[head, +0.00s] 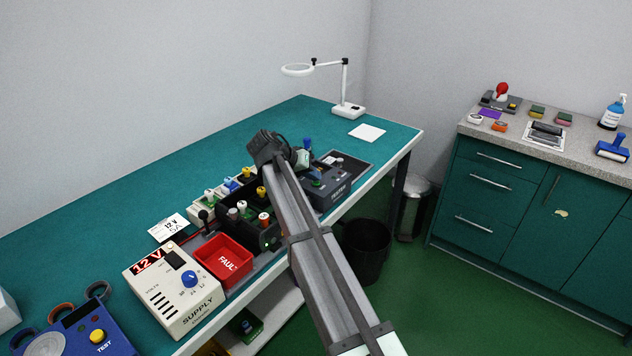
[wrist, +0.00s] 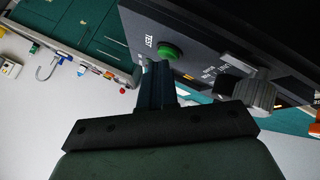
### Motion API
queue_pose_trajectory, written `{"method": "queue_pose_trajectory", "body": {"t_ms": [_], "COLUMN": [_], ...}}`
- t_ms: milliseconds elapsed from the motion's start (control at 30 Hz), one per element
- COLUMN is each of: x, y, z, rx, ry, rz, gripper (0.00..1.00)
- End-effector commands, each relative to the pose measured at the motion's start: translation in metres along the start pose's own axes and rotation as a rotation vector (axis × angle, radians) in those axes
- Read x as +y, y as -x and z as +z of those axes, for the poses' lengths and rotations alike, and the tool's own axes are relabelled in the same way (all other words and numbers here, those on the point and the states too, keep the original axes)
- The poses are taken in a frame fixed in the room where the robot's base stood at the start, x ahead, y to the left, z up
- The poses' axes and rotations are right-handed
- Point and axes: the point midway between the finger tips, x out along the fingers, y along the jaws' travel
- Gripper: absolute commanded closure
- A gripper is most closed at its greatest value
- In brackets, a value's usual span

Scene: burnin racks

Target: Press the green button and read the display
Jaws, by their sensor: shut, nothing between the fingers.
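The dark grey tester box (head: 335,188) stands on the teal bench near its right end. Its green button (wrist: 170,52), beside the word TEST, shows in the wrist view; it also shows small in the head view. My gripper (wrist: 157,72) is shut and empty, its fingertips just below the button in the wrist picture. A narrow gap seems to part them, but I cannot tell the distance in depth. No reading on the tester's display can be made out in either view.
Left of my arm stand a dark rack with coloured parts (head: 262,236), a red FAULT bin (head: 224,262) and a 12 V supply (head: 172,290). A magnifier lamp (head: 347,108) and a white card (head: 367,132) are behind the tester. A black bin (head: 367,250) stands on the floor.

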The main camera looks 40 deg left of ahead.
Motion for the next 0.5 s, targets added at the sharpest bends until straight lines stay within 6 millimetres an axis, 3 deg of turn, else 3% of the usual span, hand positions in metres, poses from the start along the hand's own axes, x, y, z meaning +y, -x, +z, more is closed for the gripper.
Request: {"method": "queue_pose_trajectory", "body": {"t_ms": [500], "x": [0.0016], "y": [0.0024], "z": [-0.0017], "rx": [-0.001], "ry": [0.000], "rz": [-0.001], "gripper": [1.00]}}
